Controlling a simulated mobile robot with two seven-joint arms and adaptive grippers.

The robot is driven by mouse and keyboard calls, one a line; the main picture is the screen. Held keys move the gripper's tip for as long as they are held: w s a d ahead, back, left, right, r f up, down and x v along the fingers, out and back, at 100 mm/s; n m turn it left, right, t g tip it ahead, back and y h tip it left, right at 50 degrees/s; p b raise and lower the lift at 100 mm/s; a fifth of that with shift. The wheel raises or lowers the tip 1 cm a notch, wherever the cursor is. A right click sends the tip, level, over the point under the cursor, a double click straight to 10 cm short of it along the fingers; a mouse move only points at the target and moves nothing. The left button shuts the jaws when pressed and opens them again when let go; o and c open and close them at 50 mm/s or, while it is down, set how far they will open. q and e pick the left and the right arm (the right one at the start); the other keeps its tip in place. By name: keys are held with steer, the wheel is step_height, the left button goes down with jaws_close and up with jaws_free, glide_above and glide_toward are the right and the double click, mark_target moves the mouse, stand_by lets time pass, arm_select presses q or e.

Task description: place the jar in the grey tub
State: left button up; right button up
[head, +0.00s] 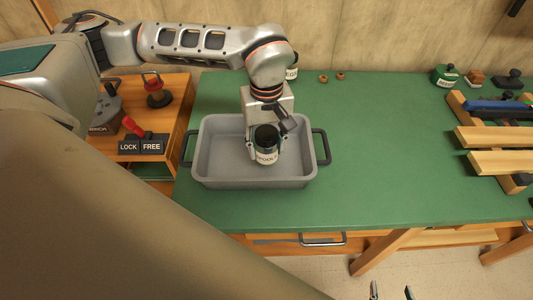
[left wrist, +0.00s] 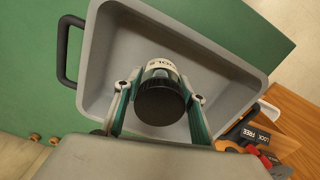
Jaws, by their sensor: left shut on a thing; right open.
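The jar (head: 265,157) has a dark lid and a white label with dark lettering. My left gripper (head: 263,148) is shut on it, with a finger on each side. In the left wrist view the dark lid of the jar (left wrist: 160,98) faces the camera between the fingers (left wrist: 162,84). The grey tub (head: 218,182) stands on the green bench top, and the jar is over its inside, right of the middle. I cannot tell whether the jar touches the tub floor. My right gripper (head: 391,293) is open and empty at the bottom edge.
The tub has dark side handles (head: 321,147). A second labelled jar (head: 292,72) is partly hidden behind my left arm. A green jar (head: 445,75) and a slatted wooden rack (head: 500,137) are at right. A LOCK/FREE panel (head: 142,146) is at left. The bench between tub and rack is clear.

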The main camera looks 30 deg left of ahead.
mark_target(267, 133)
arm_select(q)
steer(key=shift+f, duration=1.75)
steer(key=shift+f, duration=0.1)
steer(key=shift+f, duration=0.15)
steer(key=o, duration=1.3)
steer(key=shift+c, duration=0.2)
step_height(267, 133, up, 12)
steer(key=shift+r, duration=0.25)
